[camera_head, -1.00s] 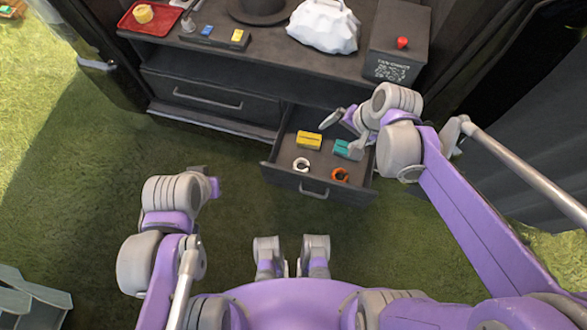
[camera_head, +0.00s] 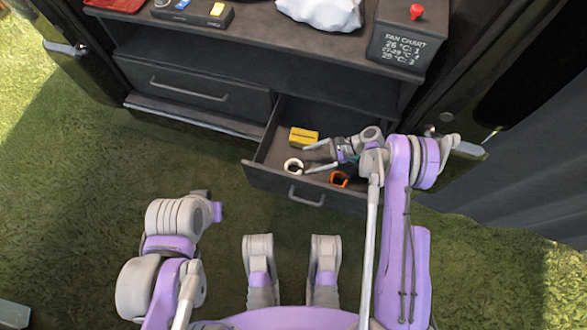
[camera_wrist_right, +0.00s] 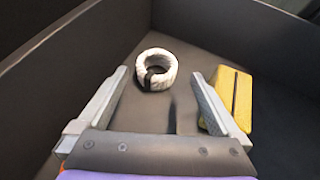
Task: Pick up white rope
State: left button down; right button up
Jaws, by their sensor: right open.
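The white rope (camera_head: 293,166) is a small coiled ring lying on the floor of the open drawer (camera_head: 297,189). In the right wrist view the rope (camera_wrist_right: 156,69) lies just beyond the fingertips, between the lines of the two fingers. My right gripper (camera_head: 304,158) is inside the drawer, open and empty, with its fingers pointing left toward the rope. It also shows in the right wrist view (camera_wrist_right: 158,76). My left arm is at the lower left of the head view, and its gripper fingers cannot be made out.
A yellow box (camera_head: 303,137) lies in the drawer behind the rope, close to one right finger. An orange ring (camera_head: 339,179) lies near the drawer's front, partly covered by my gripper. The drawer walls stand close around. The cabinet top (camera_head: 255,38) overhangs behind.

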aim_at(294, 166)
jog(key=shift+s+a+f, duration=0.1)
jog(key=shift+a+f, duration=0.15)
jog(key=shift+f, duration=0.25)
jog(key=b+x, duration=0.2)
jog(key=x, duration=0.5)
jog(key=shift+s+r, duration=0.1)
jog(key=shift+s, duration=0.05)
jog(key=shift+r, duration=0.1)
jog(key=c, duration=1.3)
